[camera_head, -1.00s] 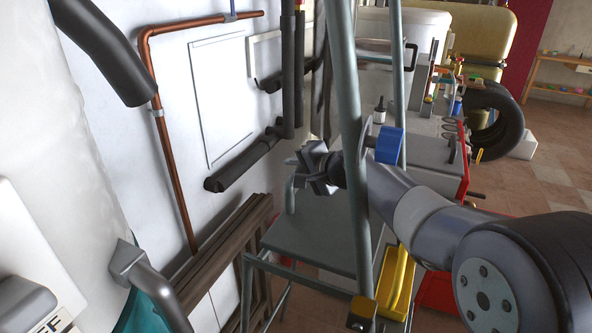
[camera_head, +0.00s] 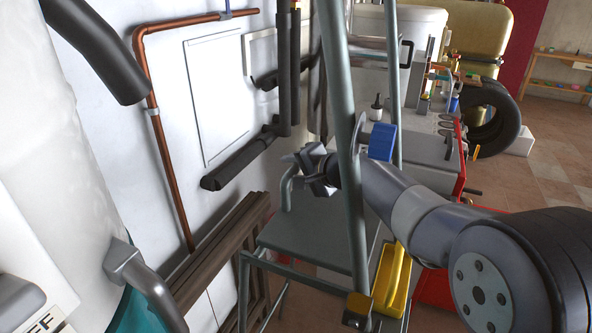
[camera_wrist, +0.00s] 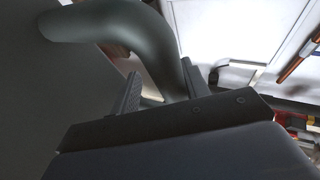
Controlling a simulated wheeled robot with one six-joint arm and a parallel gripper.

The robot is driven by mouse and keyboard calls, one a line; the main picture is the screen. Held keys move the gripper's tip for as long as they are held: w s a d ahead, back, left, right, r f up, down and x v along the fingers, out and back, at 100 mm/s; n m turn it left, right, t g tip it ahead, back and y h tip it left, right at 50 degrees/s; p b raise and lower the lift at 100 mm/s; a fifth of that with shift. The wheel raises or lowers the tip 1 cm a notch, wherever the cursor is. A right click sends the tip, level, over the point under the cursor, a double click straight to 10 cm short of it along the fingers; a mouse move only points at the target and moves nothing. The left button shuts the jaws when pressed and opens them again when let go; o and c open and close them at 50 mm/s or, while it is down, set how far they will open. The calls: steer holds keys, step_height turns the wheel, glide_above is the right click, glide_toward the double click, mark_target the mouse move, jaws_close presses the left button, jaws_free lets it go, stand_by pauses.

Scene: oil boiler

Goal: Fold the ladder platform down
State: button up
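The grey-green ladder (camera_head: 345,130) stands in the middle of the head view. Its flat platform panel (camera_head: 312,240) lies between the rails; its exact tilt is hard to tell. A curved grey bar (camera_head: 287,189) rises at the panel's far left edge. In the wrist view, the thick curved bar (camera_wrist: 165,50) passes down between my two fingers (camera_wrist: 160,90). The fingers are apart, with a gap between the left finger and the bar.
Dark pipes (camera_head: 240,165) and a copper pipe (camera_head: 165,150) run along the left wall. A yellow part (camera_head: 397,280) sits right of the platform. Open floor (camera_head: 550,170) shows at the right.

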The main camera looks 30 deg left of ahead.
stand_by(0.4)
steer(key=b+v, duration=0.1)
steer(key=v, duration=0.9)
steer(key=shift+s+d, duration=0.15)
steer(key=shift+d, duration=0.2)
steer(key=shift+r, duration=0.15)
steer(key=p+x, duration=0.1)
steer(key=x, duration=1)
steer(key=shift+r, duration=0.35)
